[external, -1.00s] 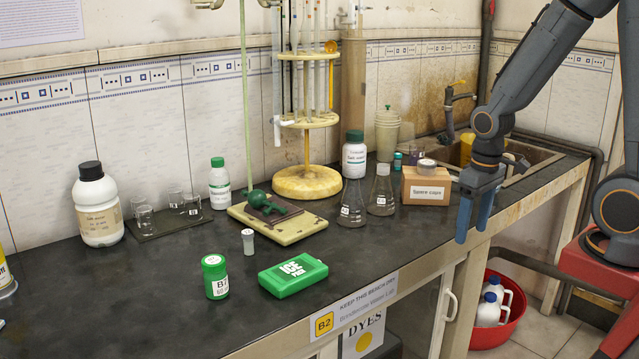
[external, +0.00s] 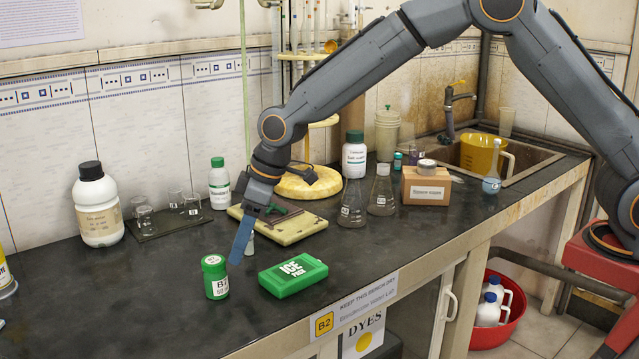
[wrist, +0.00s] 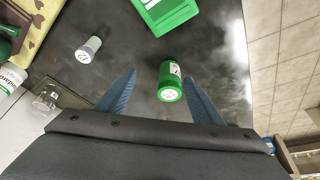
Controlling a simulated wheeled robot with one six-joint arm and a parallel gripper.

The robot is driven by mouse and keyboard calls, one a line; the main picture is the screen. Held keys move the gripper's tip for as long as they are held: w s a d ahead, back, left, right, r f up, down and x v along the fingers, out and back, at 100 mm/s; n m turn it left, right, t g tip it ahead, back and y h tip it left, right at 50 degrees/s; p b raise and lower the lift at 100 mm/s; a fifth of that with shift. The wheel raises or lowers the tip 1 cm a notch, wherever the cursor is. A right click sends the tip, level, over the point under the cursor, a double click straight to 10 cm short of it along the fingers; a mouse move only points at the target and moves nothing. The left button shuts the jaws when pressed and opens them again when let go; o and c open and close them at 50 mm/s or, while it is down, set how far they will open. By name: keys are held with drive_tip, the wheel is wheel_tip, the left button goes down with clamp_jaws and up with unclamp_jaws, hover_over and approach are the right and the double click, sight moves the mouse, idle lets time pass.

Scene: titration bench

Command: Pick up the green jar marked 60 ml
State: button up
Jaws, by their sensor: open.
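The green jar (external: 215,278) stands upright near the front left of the dark bench. Its white label shows B1 in large print; smaller print is too fine to read. My gripper (external: 238,257) is just right of and behind the jar in the external view, with its blue fingers pointing down. In the wrist view the green jar (wrist: 170,80) lies ahead, between the two spread fingers and nearer the right one. My gripper (wrist: 160,98) is open with nothing held between its fingers.
A green ice pack (external: 293,275) lies right of the jar. A small grey-capped vial (wrist: 88,48) stands left of the jar in the wrist view. A cream board (external: 285,230) is behind. The bench left of the jar is clear.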

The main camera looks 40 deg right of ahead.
sight(215, 274)
drive_tip(key=a, duration=0.3)
drive_tip(key=shift+s+a+f+n, duration=0.15)
drive_tip(key=shift+a+n, duration=0.15)
drive_tip(key=shift+p+x, duration=1.55)
drive_tip(key=shift+x, duration=2.2)
drive_tip(key=shift+a, duration=0.15)
drive_tip(key=c, duration=1.2)
